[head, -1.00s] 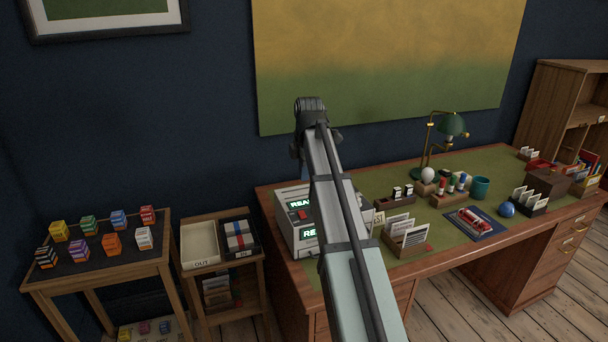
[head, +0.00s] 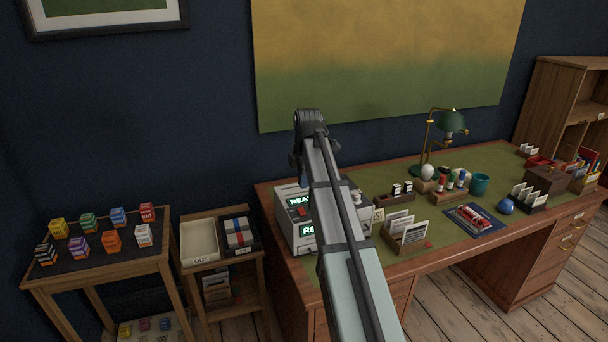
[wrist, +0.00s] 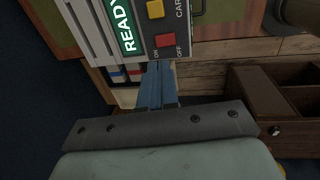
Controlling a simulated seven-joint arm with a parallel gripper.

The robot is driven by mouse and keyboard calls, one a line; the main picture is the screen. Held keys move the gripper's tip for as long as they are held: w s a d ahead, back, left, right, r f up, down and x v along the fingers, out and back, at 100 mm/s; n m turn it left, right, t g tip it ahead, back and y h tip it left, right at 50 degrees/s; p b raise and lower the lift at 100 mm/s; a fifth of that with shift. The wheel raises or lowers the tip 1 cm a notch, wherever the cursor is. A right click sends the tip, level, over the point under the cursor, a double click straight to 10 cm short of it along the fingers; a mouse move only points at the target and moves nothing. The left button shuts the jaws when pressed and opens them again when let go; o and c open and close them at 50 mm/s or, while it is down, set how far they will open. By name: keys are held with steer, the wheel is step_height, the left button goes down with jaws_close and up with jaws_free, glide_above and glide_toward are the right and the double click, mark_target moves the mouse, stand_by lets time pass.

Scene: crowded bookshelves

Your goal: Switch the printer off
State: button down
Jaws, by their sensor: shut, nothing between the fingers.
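The printer (head: 290,232) is a pale box at the left end of the desk, partly hidden by my arm. Its green READY display (wrist: 122,25) is lit in the wrist view. A red switch (wrist: 166,41) sits beside that display, with ON and OFF printed by it; which way it is set I cannot tell. My gripper (wrist: 158,66) is shut and empty, its blue fingertips just short of the red switch in the wrist view; contact is not clear. In the head view the gripper is mostly hidden behind my arm.
A yellow button (wrist: 155,9) is close to the red switch. A card holder (head: 407,236) stands right of the printer. A side stand with an OUT tray (head: 200,258) is to its left. The wall with a large painting (head: 390,60) is behind the desk.

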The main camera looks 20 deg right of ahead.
mark_target(302, 209)
steer(key=f, duration=0.3)
steer(key=w+f, duration=0.1)
steer(key=f, duration=0.5)
steer(key=shift+w+f, duration=0.2)
